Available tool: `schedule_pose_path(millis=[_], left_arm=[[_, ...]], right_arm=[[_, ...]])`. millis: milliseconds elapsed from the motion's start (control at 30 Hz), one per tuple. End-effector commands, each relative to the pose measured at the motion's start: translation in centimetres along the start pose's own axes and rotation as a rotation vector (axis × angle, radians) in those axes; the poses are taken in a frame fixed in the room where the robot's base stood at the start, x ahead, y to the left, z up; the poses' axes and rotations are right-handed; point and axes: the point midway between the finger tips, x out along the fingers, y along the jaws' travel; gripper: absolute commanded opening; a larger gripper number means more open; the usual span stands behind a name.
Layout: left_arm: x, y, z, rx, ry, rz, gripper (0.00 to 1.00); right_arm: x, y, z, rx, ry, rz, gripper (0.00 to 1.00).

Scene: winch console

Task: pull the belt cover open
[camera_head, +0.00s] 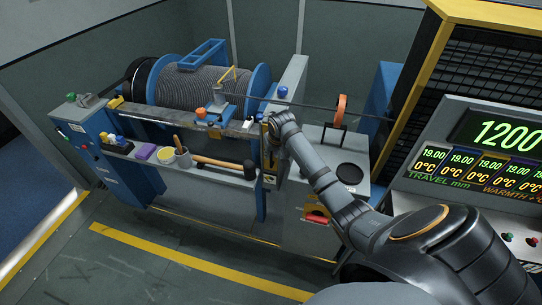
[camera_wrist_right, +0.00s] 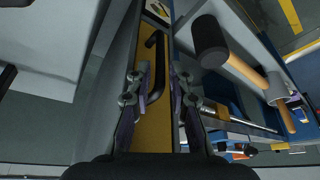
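In the right wrist view a narrow yellow panel (camera_wrist_right: 150,134), which looks like the belt cover, runs up the middle between grey and blue sides. A black bent handle (camera_wrist_right: 157,68) is fixed on it. My right gripper (camera_wrist_right: 159,80) is open, one finger on each side of the handle; whether either finger touches it I cannot tell. In the head view my right gripper (camera_head: 272,138) is at the right end of the winch console, where it and the arm hide most of the panel and handle. My left gripper is not in view.
A black-headed mallet (camera_head: 222,163) lies on the console's front shelf close to my right gripper; its head (camera_wrist_right: 208,40) shows in the wrist view. A rope drum (camera_head: 200,85) stands behind. A black round dish (camera_head: 350,172) sits right of my forearm. The floor in front is clear.

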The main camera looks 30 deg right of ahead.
Motion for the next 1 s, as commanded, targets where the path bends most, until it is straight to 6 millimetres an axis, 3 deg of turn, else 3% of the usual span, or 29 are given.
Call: schedule_pose_path(millis=[200, 467, 633, 1000], left_arm=[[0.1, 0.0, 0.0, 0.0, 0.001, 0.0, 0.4], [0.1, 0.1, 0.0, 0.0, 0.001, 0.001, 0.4], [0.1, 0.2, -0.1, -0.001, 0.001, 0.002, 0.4], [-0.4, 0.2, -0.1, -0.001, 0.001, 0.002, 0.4]], right_arm=[[2.3, 0.0, 0.0, 0.0, 0.0, 0.0, 0.2], [2.5, 0.0, 0.0, 0.0, 0.001, 0.0, 0.2], [2.5, 0.0, 0.0, 0.0, 0.001, 0.0, 0.0], [2.3, -0.1, -0.1, 0.017, 0.002, 0.009, 0.0]])
